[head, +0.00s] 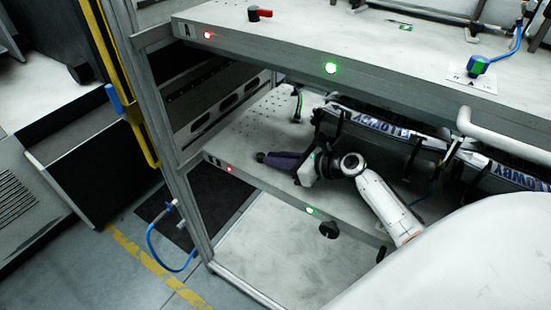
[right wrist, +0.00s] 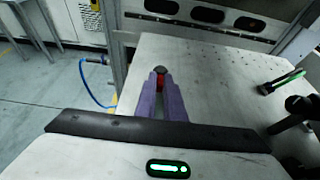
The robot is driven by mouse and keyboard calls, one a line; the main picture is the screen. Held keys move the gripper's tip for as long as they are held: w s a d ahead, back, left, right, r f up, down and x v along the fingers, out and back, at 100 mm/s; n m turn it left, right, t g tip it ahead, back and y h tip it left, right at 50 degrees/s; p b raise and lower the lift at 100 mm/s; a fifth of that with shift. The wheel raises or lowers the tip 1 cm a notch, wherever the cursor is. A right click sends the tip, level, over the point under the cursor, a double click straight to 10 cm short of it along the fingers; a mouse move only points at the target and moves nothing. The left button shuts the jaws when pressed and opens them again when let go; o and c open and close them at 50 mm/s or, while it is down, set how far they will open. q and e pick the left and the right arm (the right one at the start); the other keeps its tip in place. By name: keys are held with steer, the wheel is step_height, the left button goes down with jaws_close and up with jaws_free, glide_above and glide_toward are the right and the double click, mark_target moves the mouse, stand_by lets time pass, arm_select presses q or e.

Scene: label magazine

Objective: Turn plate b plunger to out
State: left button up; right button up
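Plate b appears to be the lower shelf plate (head: 245,135), with a small label too small to read on its front edge. My right gripper (head: 262,157) reaches over this plate near its front left corner. Its purple fingers also show in the right wrist view (right wrist: 161,84). They close from both sides on the plunger's red handle (right wrist: 160,80). The plunger's dark knob (right wrist: 159,70) shows just beyond the fingertips. In the head view the fingers hide this plunger. I cannot tell its position marking. My left gripper is in neither view.
The upper plate (head: 340,40) overhangs the lower one and carries another red-handled plunger (head: 260,13). Dark clamps and printed label strips (head: 385,127) stand right of my gripper. A black-and-green lever (right wrist: 283,81) stands on the lower plate. The plate's left part is mostly clear.

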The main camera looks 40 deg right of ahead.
jaws_close()
steer(key=shift+w+d+f+n+y+b, duration=0.1)
steer(key=shift+d+n+y+b, duration=0.1)
steer(key=shift+n+y+b, duration=0.3)
steer(key=n+g+y+b, duration=0.1)
steer(key=b, duration=0.1)
steer(key=w+d+n+g+y+b, duration=0.1)
steer(key=n+y+b, duration=0.1)
steer(key=b, duration=0.1)
steer(key=shift+d+f+g, duration=0.1)
steer(key=shift+d+g, duration=0.05)
steer(key=shift+g, duration=0.25)
steer(key=shift+w+d+n+g+y+b, duration=0.1)
steer(key=shift+n+g+y+b, duration=0.2)
steer(key=shift+n+y+b, duration=0.3)
steer(key=shift+w+d+n+g+y+b, duration=0.15)
steer(key=shift+n+g+y+b, duration=0.15)
steer(key=shift+n+g+b, duration=0.35)
steer(key=shift+r+b, duration=0.2)
steer(key=shift+b, duration=0.1)
steer(key=o, duration=0.7)
jaws_free()
